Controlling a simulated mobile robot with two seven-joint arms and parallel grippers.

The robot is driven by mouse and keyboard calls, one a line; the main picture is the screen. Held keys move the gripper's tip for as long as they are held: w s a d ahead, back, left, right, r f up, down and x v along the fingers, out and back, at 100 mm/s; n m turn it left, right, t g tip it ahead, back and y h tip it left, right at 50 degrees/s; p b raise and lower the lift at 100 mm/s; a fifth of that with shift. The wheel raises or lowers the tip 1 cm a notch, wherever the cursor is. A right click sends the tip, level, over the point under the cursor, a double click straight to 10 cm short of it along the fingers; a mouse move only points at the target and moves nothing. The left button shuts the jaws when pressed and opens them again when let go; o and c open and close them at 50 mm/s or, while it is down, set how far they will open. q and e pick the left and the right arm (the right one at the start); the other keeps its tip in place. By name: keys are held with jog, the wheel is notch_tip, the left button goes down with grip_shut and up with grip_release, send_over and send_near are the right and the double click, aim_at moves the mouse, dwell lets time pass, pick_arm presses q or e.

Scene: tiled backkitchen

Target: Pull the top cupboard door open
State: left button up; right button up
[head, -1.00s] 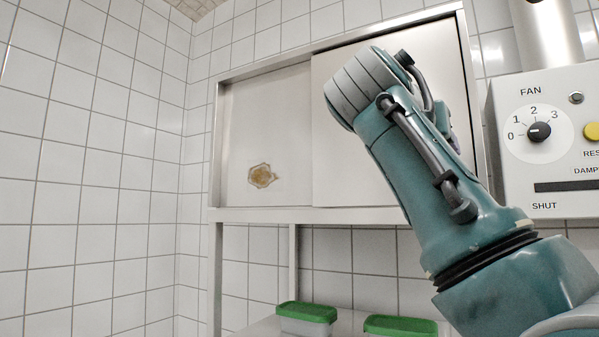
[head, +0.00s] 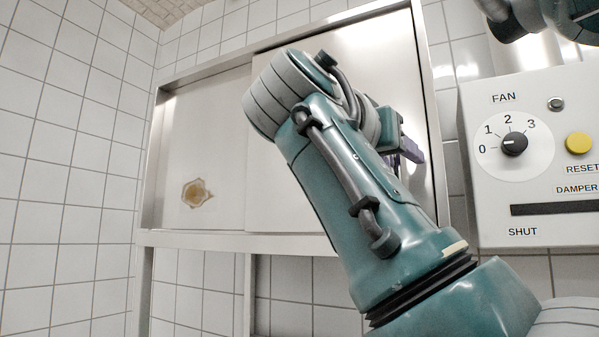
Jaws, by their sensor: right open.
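The top cupboard is a steel wall unit with a steel frame (head: 190,239). Its right door panel (head: 370,50) is plain, and its left edge overlaps the left panel (head: 215,140), which has a brown stain. No gap shows between the panels. My right arm crosses in front of the right panel and hides much of it. My right gripper (head: 411,150) is mostly hidden behind its own wrist, near the panel's right side. A dark purple finger part shows; it is open, and I cannot tell whether it touches the door. My left gripper is out of view.
A fan control box (head: 530,160) with a knob (head: 514,143), a yellow button (head: 578,143) and a damper slot stands close to the right of the cupboard. Another teal link of mine shows at the top right. Tiled wall (head: 70,150) lies bare at the left.

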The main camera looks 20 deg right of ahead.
dwell(0.3)
grip_shut()
jog(key=shift+d+f, duration=0.1)
dwell(1.2)
